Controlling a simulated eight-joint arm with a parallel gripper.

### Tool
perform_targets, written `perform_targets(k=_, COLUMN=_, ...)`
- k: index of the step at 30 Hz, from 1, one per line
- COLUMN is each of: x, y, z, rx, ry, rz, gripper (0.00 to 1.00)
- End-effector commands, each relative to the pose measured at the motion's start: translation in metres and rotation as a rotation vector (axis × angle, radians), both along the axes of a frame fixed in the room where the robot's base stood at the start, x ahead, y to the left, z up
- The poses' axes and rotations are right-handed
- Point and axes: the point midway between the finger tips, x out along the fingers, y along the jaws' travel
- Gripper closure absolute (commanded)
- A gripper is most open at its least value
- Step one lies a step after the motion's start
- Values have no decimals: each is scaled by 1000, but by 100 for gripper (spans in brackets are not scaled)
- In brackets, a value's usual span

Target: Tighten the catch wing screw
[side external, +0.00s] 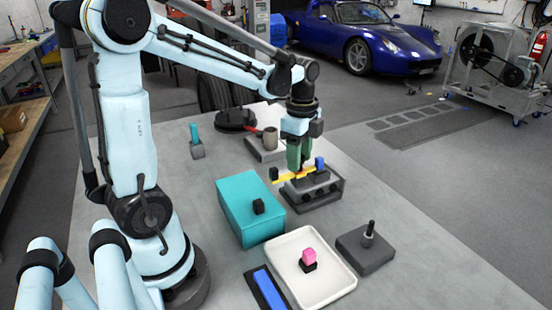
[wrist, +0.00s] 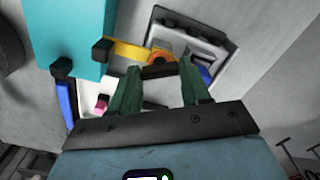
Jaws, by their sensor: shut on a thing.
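My gripper (side external: 299,166) has green fingers and points down over a dark grey fixture (side external: 325,195). In the wrist view the gripper (wrist: 159,68) has its two fingertips on either side of a dark crosspiece, which looks like the catch wing screw (wrist: 158,72). It is shut on that piece. An orange ring (wrist: 160,57) shows just beyond the crosspiece, at the end of a yellow bar (side external: 285,177). The bar has a black end on the left, and a blue piece (side external: 319,163) is on the right. The fingers hide the screw in the side view.
A teal box (side external: 235,205) with a black knob stands close left of the fixture. A grey block with a post (side external: 367,245) stands front right. The table's right side is clear.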

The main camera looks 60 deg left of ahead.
Motion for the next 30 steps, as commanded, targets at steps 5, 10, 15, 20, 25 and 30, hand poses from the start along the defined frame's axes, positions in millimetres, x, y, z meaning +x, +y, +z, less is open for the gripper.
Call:
perform_targets(k=5, x=0, y=0, z=0, rx=0, ry=-1, rz=-163, gripper=84)
perform_targets(k=10, x=0, y=0, z=0, rx=0, ry=-1, rz=-300, gripper=84)
perform_targets(k=15, x=0, y=0, z=0, rx=0, ry=-1, rz=-408, gripper=84)
perform_targets(k=20, x=0, y=0, z=0, rx=0, ry=-1, rz=-476, gripper=84)
perform_targets(k=25, x=0, y=0, z=0, rx=0, ry=-1, rz=-517, gripper=84)
perform_targets(k=30, x=0, y=0, z=0, rx=0, ry=-1, rz=-532, gripper=84)
